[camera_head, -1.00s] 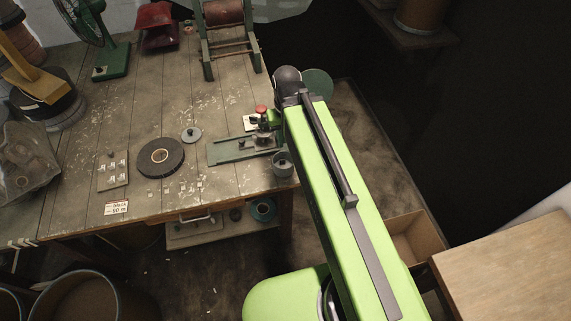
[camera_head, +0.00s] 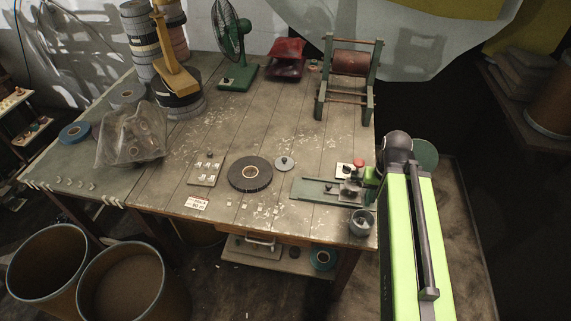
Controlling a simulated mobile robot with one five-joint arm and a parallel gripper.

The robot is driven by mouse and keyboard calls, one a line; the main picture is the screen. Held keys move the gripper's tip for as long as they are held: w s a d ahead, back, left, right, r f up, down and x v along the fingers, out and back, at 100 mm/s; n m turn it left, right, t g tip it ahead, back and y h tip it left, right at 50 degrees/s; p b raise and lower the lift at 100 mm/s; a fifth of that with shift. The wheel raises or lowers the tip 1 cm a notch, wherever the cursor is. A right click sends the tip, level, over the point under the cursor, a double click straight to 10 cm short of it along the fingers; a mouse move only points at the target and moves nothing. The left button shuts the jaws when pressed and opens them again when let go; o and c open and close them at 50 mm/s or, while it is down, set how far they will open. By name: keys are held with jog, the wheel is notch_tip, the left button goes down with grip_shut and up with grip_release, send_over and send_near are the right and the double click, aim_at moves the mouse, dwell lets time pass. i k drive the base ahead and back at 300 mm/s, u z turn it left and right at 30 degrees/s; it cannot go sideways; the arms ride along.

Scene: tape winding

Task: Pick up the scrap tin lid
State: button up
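The scrap tin lid, a small grey disc with a dark knob (camera_head: 285,162), appears to be the task's lid. It lies flat on the wooden workbench (camera_head: 230,125), just right of a black tape roll (camera_head: 250,184). The small grey open tin (camera_head: 361,226) stands near the bench's right front corner. My green arm reaches up along the right side of the picture.
A green tape fixture with a red knob (camera_head: 325,191) lies between the lid and my arm. A small board with white pieces (camera_head: 205,170) is left of the tape roll. A roller stand (camera_head: 329,90) and a green fan (camera_head: 233,55) stand behind. Bench around the lid is mostly clear.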

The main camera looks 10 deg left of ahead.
aim_at(283, 163)
jog(key=u, duration=1.45)
jog(key=i, duration=0.65)
jog(key=u, duration=1.2)
jog(key=k, duration=0.35)
jog(key=z, duration=0.3)
jog(key=i, duration=0.35)
jog(key=u, duration=0.05)
